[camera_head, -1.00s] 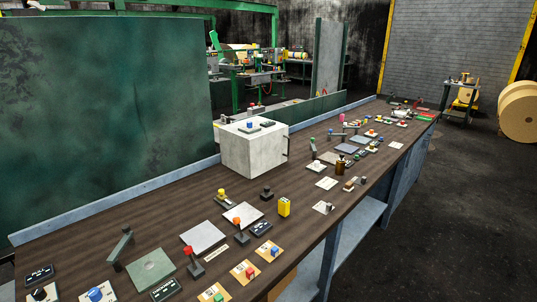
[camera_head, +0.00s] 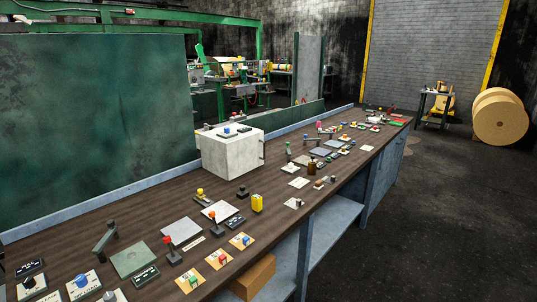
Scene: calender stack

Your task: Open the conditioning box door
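The conditioning box appears to be the pale grey cube (camera_head: 232,156) standing on the long brown workbench (camera_head: 150,206), against the low back rail. A blue knob and a dark label sit on its top. A dark handle (camera_head: 264,150) shows at the edge of its right side. That side faces mostly away, so I cannot clearly see the door or its state; no gap shows. Neither of my grippers is in view.
Levers, buttons and plates crowd the bench in front of and beyond the box. A cardboard box (camera_head: 253,278) is on the lower shelf. The floor (camera_head: 430,220) at right is clear.

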